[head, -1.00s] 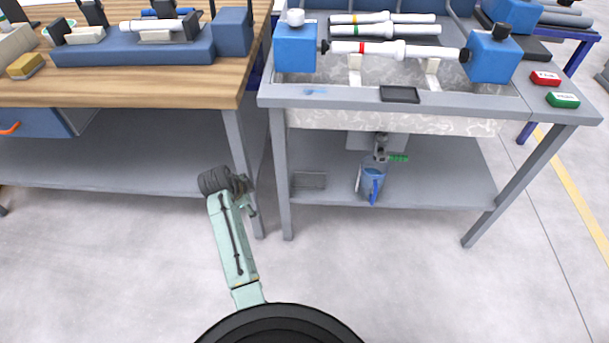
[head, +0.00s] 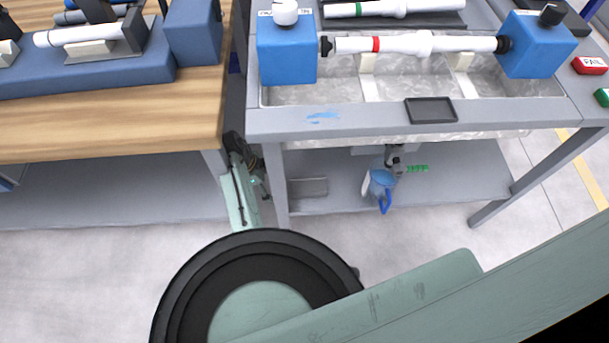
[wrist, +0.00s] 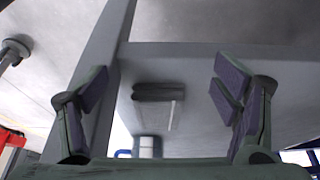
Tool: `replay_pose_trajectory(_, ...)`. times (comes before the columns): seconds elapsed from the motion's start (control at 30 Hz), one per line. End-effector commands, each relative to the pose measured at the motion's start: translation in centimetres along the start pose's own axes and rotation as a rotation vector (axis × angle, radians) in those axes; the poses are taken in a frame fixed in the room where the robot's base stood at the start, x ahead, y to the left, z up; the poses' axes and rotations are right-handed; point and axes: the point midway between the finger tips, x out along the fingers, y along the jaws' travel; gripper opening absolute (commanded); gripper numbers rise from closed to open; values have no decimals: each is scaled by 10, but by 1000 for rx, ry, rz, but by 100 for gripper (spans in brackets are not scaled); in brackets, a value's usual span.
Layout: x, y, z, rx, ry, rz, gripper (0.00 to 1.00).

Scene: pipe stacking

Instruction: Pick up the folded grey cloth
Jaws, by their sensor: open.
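A grey folded bundle (wrist: 158,93), which looks like the folded cloth, lies on the grey lower shelf in the wrist view. A flat grey shape (head: 308,187) on the shelf under the sink in the head view appears to be the same thing. My gripper (wrist: 165,88) is open and empty, its fingers spread left and right, with the bundle showing between them some way ahead. They do not touch it. In the head view my arm reaches in beside the sink's left front leg, and the fingers are not clear there.
The sink's left leg (head: 275,185) stands close to my arm. A blue jug (head: 380,188) stands on the shelf right of the cloth, under a drain pipe (head: 394,157). The wooden bench (head: 110,130) is at the left. A dark tray (head: 431,110) lies on the sink's front edge.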

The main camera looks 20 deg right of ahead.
Motion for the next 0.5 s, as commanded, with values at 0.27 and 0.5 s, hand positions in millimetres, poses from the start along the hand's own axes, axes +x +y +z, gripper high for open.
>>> replay_pose_trajectory(0.27,16,0,-47,2,1,1,82)
replay_pose_trajectory(0.5,25,0,-64,1,0,1,82)
